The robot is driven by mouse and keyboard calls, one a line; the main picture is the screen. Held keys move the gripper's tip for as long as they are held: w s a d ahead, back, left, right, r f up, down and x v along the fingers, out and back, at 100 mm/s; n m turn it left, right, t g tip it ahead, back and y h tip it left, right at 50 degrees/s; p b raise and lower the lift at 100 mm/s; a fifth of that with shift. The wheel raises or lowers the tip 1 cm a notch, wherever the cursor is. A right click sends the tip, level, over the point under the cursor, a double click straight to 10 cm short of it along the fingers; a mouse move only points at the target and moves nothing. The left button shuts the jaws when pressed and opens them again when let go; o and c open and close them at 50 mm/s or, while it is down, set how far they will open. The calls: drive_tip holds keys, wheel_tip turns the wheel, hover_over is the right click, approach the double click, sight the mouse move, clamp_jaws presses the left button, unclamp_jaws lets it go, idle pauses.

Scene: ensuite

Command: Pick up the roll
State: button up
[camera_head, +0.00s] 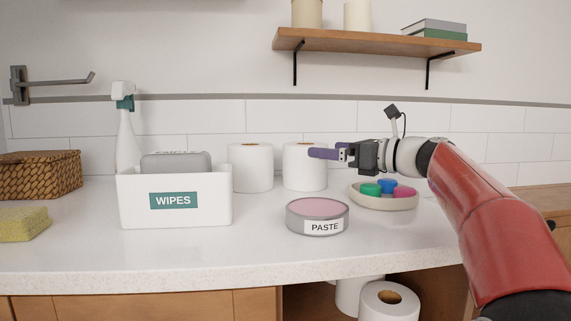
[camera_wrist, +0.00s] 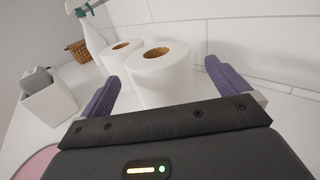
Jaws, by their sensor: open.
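Two white paper rolls stand upright side by side on the counter. The right roll (camera_head: 304,172) is partly covered by my gripper in the head view. In the wrist view this roll (camera_wrist: 160,77) stands ahead, between the two purple fingers. The left roll (camera_head: 251,168) stands close beside it and also shows in the wrist view (camera_wrist: 119,55). My gripper (camera_head: 322,153) is open and empty, with its fingers near the right roll's upper part. I cannot tell whether a finger touches it. Two more white rolls (camera_head: 390,302) are below the counter in an open shelf.
A white WIPES bin (camera_head: 133,205), a spray bottle (camera_head: 128,143) and a wicker basket (camera_head: 40,174) stand to the left. A PASTE tin (camera_head: 317,216) is in front of the rolls. A dish (camera_head: 383,203) with colored pieces lies right. The tiled wall is behind; a wooden shelf (camera_head: 375,42) hangs above.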

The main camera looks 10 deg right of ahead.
sight(306, 149)
drive_tip(key=x, duration=0.7)
drive_tip(key=shift+a+f, duration=0.25)
drive_tip(key=shift+a, duration=0.1)
drive_tip(key=c, duration=0.8)
drive_tip(key=shift+c, duration=0.2)
